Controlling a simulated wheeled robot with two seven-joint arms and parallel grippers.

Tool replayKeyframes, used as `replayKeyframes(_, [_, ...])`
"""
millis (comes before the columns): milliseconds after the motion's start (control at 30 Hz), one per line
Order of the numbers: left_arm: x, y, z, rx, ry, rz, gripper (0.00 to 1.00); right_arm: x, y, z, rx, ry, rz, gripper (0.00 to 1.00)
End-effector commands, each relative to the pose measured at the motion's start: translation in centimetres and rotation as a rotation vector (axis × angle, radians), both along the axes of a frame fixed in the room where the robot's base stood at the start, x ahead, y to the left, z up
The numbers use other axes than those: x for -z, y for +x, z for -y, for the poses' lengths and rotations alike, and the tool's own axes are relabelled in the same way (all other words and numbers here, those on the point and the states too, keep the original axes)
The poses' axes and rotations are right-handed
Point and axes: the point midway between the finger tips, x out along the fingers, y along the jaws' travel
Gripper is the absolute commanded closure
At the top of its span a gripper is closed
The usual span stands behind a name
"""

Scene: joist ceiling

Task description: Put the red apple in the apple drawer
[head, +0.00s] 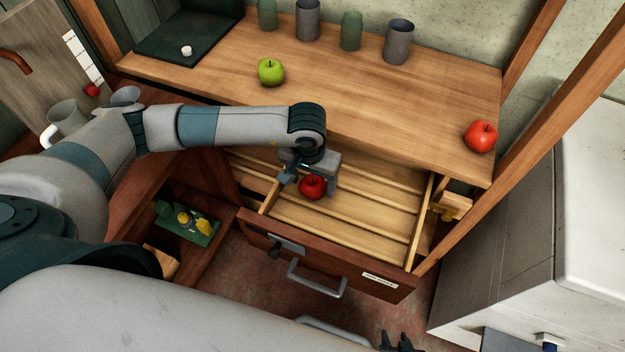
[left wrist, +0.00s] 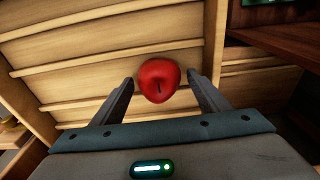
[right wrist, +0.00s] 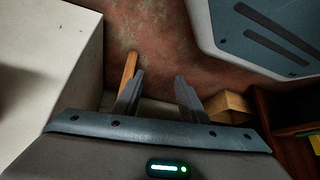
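A red apple (head: 312,187) lies in the open wooden drawer (head: 345,222), towards its left side; it also shows in the left wrist view (left wrist: 158,80). My left gripper (head: 307,180) is over the drawer, pointing down, with the apple between or just beyond its fingertips. In the left wrist view its fingers (left wrist: 160,85) are apart, with a gap on each side of the apple. A second red apple (head: 481,136) sits at the right end of the wooden counter. My right gripper (head: 398,342) is low at the bottom edge, open and empty in the right wrist view (right wrist: 160,78).
A label (head: 380,280), too small to read, and a handle (head: 318,282) are on the drawer front. A green apple (head: 271,72) and several cups (head: 399,42) stand on the counter. A lower compartment holds a green tray (head: 205,232) with yellow items. A white cabinet (head: 530,200) stands right.

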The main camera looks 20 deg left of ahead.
Motion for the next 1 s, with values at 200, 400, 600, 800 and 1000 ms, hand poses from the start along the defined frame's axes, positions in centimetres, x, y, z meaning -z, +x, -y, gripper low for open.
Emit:
replayKeyframes(200, [0.0,0.0,0.0,0.0,0.0,0.0,0.31,0.0,0.0,0.0,0.0,0.0,-0.001,0.61])
replayKeyframes(400, [-0.3,0.0,0.0,0.0,0.0,0.0,0.31,-0.3,-0.1,0.0,0.0,0.002,0.008,0.61])
replayKeyframes(600, [-2.3,-0.1,0.0,0.002,-0.001,0.004,0.31,0.8,-0.7,0.1,0.001,-0.003,-0.017,0.61])
replayKeyframes(800, [-5.8,-0.5,0.0,0.001,-0.001,0.005,0.31,1.1,-0.6,0.9,0.009,-0.018,-0.059,0.61])
replayKeyframes(1000, [-9.3,-1.0,0.0,0.001,-0.001,0.005,0.31,1.6,-1.3,1.6,0.015,-0.032,-0.108,0.61])
